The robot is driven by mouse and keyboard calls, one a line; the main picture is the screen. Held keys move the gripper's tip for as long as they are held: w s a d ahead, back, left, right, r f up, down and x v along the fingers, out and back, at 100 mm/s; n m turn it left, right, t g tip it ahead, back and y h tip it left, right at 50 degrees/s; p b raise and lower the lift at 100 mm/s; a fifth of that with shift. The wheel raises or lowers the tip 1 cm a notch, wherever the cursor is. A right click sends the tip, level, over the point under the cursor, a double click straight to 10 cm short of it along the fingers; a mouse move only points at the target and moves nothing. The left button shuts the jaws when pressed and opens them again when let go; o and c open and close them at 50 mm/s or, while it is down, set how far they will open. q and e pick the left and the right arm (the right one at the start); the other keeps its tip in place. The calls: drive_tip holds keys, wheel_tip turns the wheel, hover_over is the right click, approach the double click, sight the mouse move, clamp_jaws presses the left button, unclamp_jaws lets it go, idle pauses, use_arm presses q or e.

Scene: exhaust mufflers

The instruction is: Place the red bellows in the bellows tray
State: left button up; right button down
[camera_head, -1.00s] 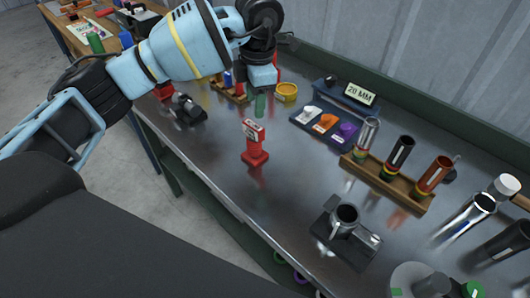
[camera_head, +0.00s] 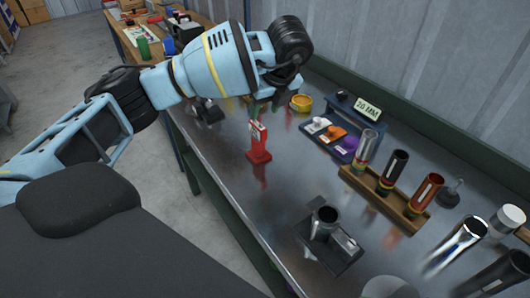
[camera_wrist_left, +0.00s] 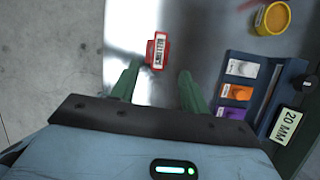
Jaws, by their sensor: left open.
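A red block-like piece with a white lettered label (camera_head: 259,144) stands upright on the metal bench; I cannot tell whether it is the red bellows. In the left wrist view it (camera_wrist_left: 158,51) shows just beyond my fingertips. My left gripper (camera_head: 254,107) is mostly hidden behind its wrist in the head view. In the left wrist view my left gripper (camera_wrist_left: 160,70) is open, its green fingers apart with nothing between them. A dark blue tray (camera_head: 339,158) with white, orange and purple pieces stands right of it, possibly the bellows tray. My right gripper is out of view.
A yellow round container (camera_head: 301,103) stands behind the red piece. A "20 MM" sign (camera_head: 367,107) stands at the blue tray. A wooden rack (camera_head: 411,217) holds several tubes. A dark fixture (camera_head: 326,237) is nearer. Bare bench lies around the red piece.

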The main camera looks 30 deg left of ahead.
sight(259, 126)
use_arm(q)
drive_tip(key=shift+n, duration=0.6)
drive_tip(key=shift+x, duration=3.95)
drive_tip(key=shift+s, duration=0.1)
drive_tip(key=shift+c, duration=0.3)
clamp_jaws()
